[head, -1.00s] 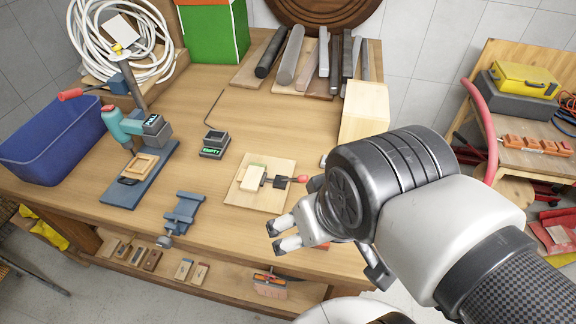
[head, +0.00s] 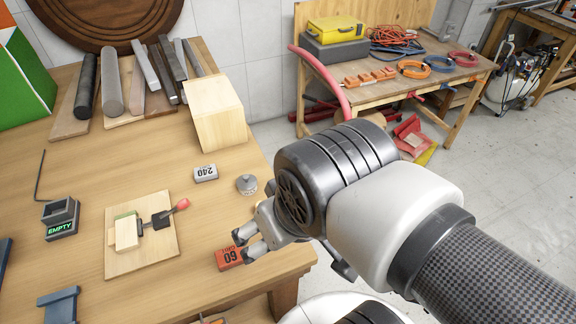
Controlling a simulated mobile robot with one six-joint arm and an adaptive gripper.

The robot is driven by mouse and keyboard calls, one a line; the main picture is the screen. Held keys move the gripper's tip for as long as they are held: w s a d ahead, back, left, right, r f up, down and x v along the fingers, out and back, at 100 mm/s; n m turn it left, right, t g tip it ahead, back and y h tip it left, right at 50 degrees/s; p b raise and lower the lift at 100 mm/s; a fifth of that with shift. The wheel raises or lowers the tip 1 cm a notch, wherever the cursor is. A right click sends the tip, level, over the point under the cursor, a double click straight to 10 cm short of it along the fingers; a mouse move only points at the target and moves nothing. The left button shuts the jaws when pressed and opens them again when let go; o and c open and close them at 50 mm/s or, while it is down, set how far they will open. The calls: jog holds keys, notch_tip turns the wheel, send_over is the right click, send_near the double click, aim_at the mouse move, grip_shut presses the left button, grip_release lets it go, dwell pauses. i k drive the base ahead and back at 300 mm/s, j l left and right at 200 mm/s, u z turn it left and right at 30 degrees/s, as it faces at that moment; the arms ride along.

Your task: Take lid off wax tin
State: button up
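A small round grey metal tin (head: 246,185), which looks like the wax tin, stands upright near the right edge of the workbench. Something small sticks up on its top, and its lid appears to be on. My gripper (head: 243,245) is in front of the tin in the picture, pointing left, with its two fingertips apart and nothing between them. The fingertips are over or beside an orange block marked 60 (head: 228,258); I cannot tell how high above the bench they are.
A grey block marked 240 (head: 206,173) lies left of the tin. A pale wooden block (head: 216,115) stands behind it. A clamp with a red handle (head: 162,217) sits on a board to the left. A second table (head: 395,88) with hoses stands behind right.

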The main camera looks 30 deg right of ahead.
aim_at(247, 182)
jog(key=z, duration=0.25)
jog(key=i+j+z, duration=0.1)
jog(key=j+z, duration=0.15)
jog(key=z, duration=0.15)
jog(key=i+j+z, duration=0.1)
jog(key=j+z, duration=0.25)
